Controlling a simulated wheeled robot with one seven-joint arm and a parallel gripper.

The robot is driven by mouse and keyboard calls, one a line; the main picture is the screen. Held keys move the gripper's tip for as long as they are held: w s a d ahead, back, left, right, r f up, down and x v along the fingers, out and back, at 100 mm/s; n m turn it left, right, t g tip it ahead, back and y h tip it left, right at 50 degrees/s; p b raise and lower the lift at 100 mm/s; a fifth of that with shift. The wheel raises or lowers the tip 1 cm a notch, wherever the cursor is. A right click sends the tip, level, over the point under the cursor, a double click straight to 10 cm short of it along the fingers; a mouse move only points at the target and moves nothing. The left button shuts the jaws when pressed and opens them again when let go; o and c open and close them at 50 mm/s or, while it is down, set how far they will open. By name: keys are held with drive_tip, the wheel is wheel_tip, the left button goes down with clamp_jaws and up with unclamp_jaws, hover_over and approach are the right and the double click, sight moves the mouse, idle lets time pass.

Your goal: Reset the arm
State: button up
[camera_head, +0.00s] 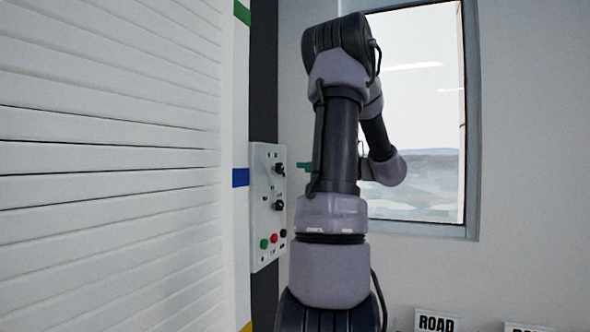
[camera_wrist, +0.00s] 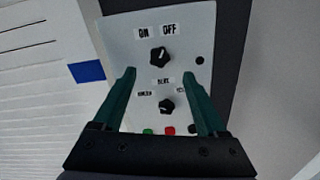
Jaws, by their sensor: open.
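My arm rises in the middle of the head view, bent at the top and folded down behind. My gripper (camera_wrist: 160,72) is open and empty, with its two teal fingers apart. In the head view only a teal finger (camera_head: 304,165) shows beside my arm, the rest being hidden. The fingers point at a white control panel (camera_wrist: 120,30), which also shows in the head view (camera_head: 260,215). In the wrist view an upper black knob (camera_wrist: 160,57), labelled ON and OFF, and a lower black knob (camera_wrist: 166,104) lie between the fingers. I cannot tell whether the fingers touch the panel.
A white slatted shutter (camera_head: 110,170) fills the left. A window (camera_head: 415,60) is behind my arm. Green (camera_head: 264,243), red (camera_head: 273,238) and black (camera_head: 283,233) buttons line the panel's bottom. A ROAD sign (camera_head: 436,323) stands low at right. The right wall is clear.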

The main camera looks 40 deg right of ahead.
drive_tip(key=shift+v, duration=1.15)
drive_tip(key=s+a+f+n+g, duration=0.2)
drive_tip(key=a+n+g, duration=0.35)
drive_tip(key=a, duration=0.65)
drive_tip(key=s+a+f+n+g, duration=0.15)
drive_tip(key=a+n+g, duration=0.25)
drive_tip(key=a+n, duration=0.55)
drive_tip(key=s+a+f+n+t+h, duration=0.1)
drive_tip(key=s+a+f+n+h, duration=0.2)
drive_tip(key=s+a+n+h, duration=0.4)
drive_tip(key=s+a+n, duration=0.2)
drive_tip(key=a+n, duration=0.3)
drive_tip(key=n, duration=0.1)
drive_tip(key=shift+f+n, duration=0.3)
drive_tip(key=shift+a, duration=0.1)
